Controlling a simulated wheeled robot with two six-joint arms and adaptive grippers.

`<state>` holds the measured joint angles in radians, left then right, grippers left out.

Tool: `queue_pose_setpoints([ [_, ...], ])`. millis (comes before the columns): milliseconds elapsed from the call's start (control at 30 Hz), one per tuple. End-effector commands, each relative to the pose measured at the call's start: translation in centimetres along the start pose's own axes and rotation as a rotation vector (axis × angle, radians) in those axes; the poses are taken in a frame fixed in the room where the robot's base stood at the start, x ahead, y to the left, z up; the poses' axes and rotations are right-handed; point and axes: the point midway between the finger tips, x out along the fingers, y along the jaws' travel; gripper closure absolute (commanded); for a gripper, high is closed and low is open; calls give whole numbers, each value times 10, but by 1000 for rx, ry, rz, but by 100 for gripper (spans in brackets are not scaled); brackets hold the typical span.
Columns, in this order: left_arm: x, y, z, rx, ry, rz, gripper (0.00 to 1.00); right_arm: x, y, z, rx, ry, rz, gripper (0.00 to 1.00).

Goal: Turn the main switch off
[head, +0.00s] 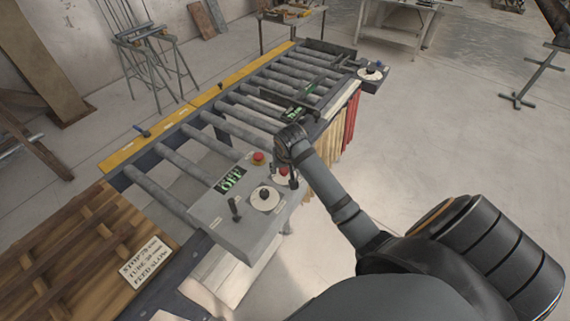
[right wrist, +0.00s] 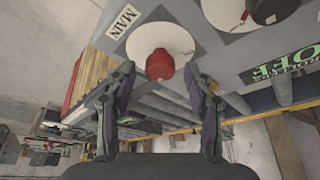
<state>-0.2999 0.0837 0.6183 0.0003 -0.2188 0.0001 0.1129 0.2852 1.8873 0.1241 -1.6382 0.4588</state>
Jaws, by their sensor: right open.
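The main switch (right wrist: 160,65) is a red knob on a round white plate, beside a "MAIN" label (right wrist: 122,21) in the right wrist view. In the head view the main switch (head: 283,174) shows only partly at the control box's right end, behind my gripper. My right gripper (right wrist: 160,80) is open, with one finger on each side of the red knob in the picture. I cannot tell whether the fingers touch it. In the head view my right gripper (head: 289,168) hangs over that end of the box. My left gripper is not in view.
The grey control box (head: 225,222) carries a green "OFF" display (head: 231,180), a red button (head: 258,157), a black knob (head: 265,194) on a white dial and a small lever (head: 235,207). A roller conveyor (head: 190,172) runs behind.

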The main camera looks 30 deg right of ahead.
Motion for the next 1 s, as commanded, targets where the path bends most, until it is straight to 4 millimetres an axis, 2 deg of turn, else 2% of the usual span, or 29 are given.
queue_pose_setpoints([
  [300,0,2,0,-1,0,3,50,-72,0,-1,-1,7,-2,47],
  [500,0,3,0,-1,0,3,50,-106,0,-1,-1,5,-1,47],
  [633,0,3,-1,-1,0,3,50,-114,0,0,0,3,-1,47],
  [1000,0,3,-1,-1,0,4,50,-115,0,0,0,2,0,47],
])
